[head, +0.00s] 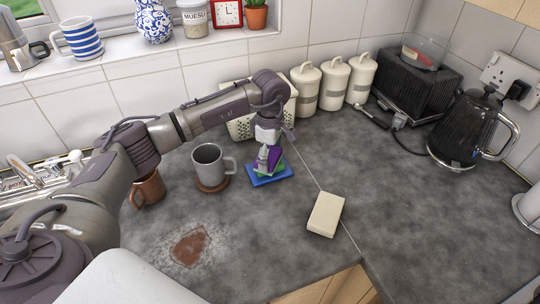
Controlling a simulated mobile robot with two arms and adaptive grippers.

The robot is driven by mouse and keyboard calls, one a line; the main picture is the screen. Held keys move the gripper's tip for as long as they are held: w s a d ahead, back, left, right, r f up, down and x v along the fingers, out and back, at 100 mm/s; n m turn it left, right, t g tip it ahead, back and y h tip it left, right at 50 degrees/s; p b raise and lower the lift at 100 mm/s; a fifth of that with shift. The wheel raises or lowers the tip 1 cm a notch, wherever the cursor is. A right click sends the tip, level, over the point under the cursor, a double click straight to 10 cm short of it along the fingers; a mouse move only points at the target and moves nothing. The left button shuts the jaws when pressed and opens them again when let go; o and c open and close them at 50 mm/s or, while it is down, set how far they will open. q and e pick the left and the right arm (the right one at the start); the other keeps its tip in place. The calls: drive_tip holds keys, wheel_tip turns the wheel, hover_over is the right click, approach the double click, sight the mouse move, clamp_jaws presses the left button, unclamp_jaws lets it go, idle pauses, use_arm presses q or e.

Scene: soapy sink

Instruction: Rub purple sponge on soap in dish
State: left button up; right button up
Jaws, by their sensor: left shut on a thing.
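My left gripper (267,154) points down and is shut on the purple sponge (274,157). The sponge is tilted and partly hidden by the fingers. Directly beneath it is a blue dish (284,176) on the counter, with a small green piece, apparently the soap (269,174), in it. The sponge is at or just above the soap; I cannot tell whether they touch. My right gripper is not in view.
A grey mug (207,164) on a brown coaster stands left of the dish, with a brown mug (149,188) further left. A cream block (326,214) lies to the front right. White canisters (333,84), a black toaster (417,80) and a kettle (466,130) stand behind. A brown stain (189,246) marks the front counter.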

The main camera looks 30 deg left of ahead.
sight(270, 154)
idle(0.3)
use_arm(q)
drive_tip(key=shift+r+p, duration=0.5)
drive_tip(key=shift+r, duration=0.2)
drive_tip(key=shift+r+p, duration=1.35)
drive_tip(key=shift+r, duration=1.45)
